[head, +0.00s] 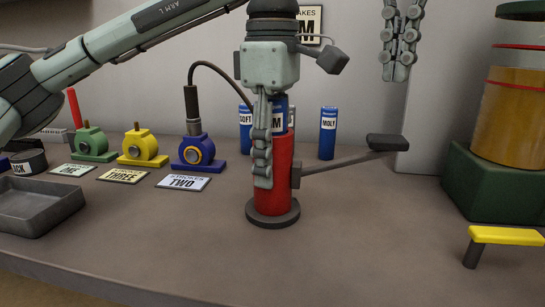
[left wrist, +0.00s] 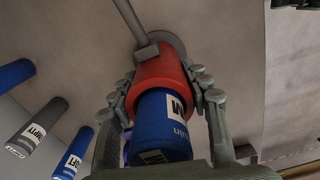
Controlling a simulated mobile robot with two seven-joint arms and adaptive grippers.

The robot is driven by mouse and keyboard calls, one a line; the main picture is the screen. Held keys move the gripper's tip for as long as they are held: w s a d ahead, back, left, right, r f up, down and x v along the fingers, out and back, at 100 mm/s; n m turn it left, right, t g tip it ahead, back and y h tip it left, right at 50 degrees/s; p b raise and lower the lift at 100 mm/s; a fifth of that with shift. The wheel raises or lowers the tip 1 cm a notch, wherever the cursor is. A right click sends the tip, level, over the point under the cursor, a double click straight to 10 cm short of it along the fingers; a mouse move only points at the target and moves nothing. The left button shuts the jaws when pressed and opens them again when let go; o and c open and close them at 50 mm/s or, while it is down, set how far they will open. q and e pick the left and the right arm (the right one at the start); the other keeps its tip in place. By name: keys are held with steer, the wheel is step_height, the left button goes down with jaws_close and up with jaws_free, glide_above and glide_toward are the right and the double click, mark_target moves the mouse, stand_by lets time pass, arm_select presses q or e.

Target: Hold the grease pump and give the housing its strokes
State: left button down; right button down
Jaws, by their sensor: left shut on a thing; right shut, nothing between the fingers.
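The grease pump is a red barrel (head: 282,165) on a round dark foot (head: 272,212), upright on the bench. A blue cartridge (left wrist: 160,120) sits in its top. Its lever (head: 340,162) sticks out to the right, ending in a dark grip. My left gripper (head: 268,172) reaches down from above and is shut around the barrel. A black hose (head: 222,68) arcs from behind the gripper to a coupler (head: 192,105) standing on the blue housing (head: 197,152). A card reading "STROKES TWO" (head: 184,182) lies before it. My right gripper (head: 398,72) hangs shut and empty, above and right of the lever.
Yellow (head: 142,146) and green (head: 91,143) housings stand left of the blue one, with cards. A grey tray (head: 40,208) lies front left. Blue cartridges, one marked MOLY (head: 328,132), stand behind. An orange drum (head: 510,118) stands right. Bench around the lever is clear.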

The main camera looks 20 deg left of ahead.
arm_select(q)
steer(key=c, duration=1)
jaws_free()
steer(key=shift+r, duration=0.1)
steer(key=shift+c, duration=0.2)
steer(key=o, duration=0.4)
steer(key=shift+c, duration=0.2)
